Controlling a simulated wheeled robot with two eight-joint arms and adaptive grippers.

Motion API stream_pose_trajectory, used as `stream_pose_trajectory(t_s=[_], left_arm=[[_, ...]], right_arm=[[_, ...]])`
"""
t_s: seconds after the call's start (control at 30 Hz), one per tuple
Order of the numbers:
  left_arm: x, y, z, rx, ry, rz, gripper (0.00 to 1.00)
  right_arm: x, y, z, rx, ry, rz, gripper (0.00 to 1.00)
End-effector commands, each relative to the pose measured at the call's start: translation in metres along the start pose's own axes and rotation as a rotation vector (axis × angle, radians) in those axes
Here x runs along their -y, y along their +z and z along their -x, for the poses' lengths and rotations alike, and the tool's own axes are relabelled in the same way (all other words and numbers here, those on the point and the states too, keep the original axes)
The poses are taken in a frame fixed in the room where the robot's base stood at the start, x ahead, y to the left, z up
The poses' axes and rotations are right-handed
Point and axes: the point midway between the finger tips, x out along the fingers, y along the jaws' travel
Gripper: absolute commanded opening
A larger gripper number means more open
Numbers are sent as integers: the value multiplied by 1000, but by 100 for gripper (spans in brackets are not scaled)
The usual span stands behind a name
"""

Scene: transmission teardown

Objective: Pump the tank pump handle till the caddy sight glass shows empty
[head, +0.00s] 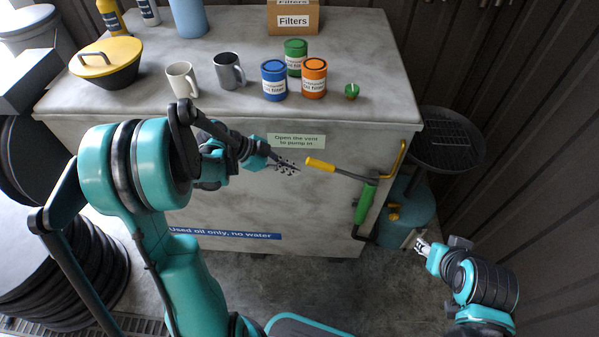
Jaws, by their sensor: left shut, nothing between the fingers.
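The pump handle (320,165) has a yellow grip on a dark rod, sticking out left from the green pump body (365,203) on the front right of the grey tank (230,185). My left gripper (296,170) is shut and empty, its tips just left of the grip's end; whether they touch it I cannot tell. A teal drum-like caddy (414,208) under a black round grated pan (446,138) stands right of the tank. I cannot make out the sight glass. My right gripper (420,243) is low in front of the caddy; its fingers are too small to judge.
On the tank top stand a yellow-lidded bowl (107,57), two mugs (182,79), blue, green and orange filter cans (314,78), a small green-topped item (352,91) and a Filters box (293,19). A ribbed wall (545,120) bounds the right. Floor in front is clear.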

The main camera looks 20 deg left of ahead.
Motion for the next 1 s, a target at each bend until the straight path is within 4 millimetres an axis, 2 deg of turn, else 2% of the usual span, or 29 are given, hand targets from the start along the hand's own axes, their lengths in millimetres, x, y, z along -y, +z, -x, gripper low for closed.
stream_pose_trajectory(t_s=[0.03,0.1,0.3,1.0], left_arm=[[1,0,12,1,-3,4,0],[1,0,25,0,-3,2,0],[1,2,46,-1,-2,1,0],[0,3,49,-1,-1,0,0]], right_arm=[[0,-3,4,0,0,0,40],[0,-4,6,0,0,0,40],[0,-7,9,0,0,0,40],[0,-7,10,0,0,0,40]])
